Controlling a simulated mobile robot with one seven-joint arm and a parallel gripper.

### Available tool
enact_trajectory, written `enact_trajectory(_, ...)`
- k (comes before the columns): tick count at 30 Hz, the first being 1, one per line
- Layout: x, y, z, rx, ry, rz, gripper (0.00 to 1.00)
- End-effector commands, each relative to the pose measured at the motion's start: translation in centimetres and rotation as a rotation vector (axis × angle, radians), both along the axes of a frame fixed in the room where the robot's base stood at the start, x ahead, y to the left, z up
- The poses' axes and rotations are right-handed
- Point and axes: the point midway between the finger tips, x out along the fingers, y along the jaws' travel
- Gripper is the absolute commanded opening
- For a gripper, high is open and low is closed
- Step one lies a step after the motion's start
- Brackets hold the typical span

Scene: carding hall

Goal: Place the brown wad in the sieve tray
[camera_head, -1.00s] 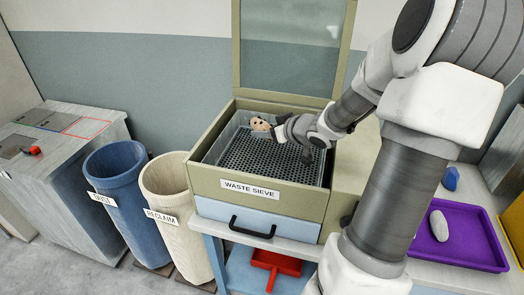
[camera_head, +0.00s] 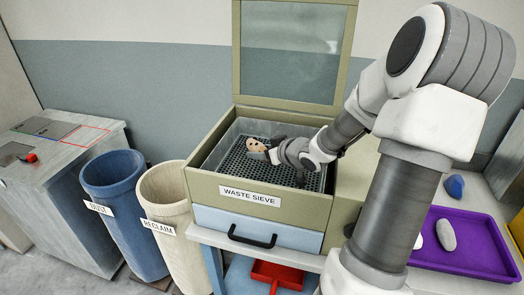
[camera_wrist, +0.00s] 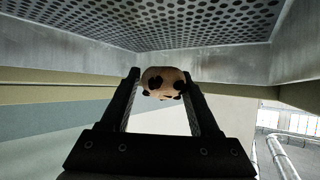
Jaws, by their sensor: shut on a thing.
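The brown wad (camera_head: 257,145) is a rounded tan lump with dark patches. My gripper (camera_head: 264,151) is shut on it, inside the outline of the open waste sieve box. In the wrist view the wad (camera_wrist: 163,80) sits between the two dark fingertips. The sieve tray (camera_head: 238,168) is a grey perforated bed with pale walls inside the box; its holes also show in the wrist view (camera_wrist: 200,30). The wad appears over the tray's back part, apart from the perforated bed. Its exact height is unclear. My arm hides the tray's right part.
The sieve's glazed lid (camera_head: 292,50) stands raised behind. A blue bin (camera_head: 120,205) and a cream reclaim bin (camera_head: 172,215) stand to the left. A purple tray (camera_head: 485,255) with pale lumps (camera_head: 446,234) lies to the right, near a blue lump (camera_head: 454,186). A red scoop (camera_head: 277,273) lies below.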

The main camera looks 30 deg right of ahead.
Motion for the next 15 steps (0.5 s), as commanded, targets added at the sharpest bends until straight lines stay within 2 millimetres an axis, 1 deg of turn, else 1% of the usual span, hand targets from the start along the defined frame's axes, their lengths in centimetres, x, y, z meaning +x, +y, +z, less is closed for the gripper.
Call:
enact_trajectory(4, 0.01, 0.03, -0.57, 0.0, 0.0, 0.001, 0.07)
enact_trajectory(8, 0.02, 0.03, -0.55, 0.0, 0.0, 0.001, 0.07)
enact_trajectory(9, 0.0, 0.03, -0.56, 0.0, 0.0, 0.001, 0.69)
enact_trajectory(13, 0.01, 0.03, -0.56, 0.0, 0.0, 0.001, 0.93)
enact_trajectory(15, 0.0, 0.03, -0.54, 0.0, 0.0, 0.001, 0.94)
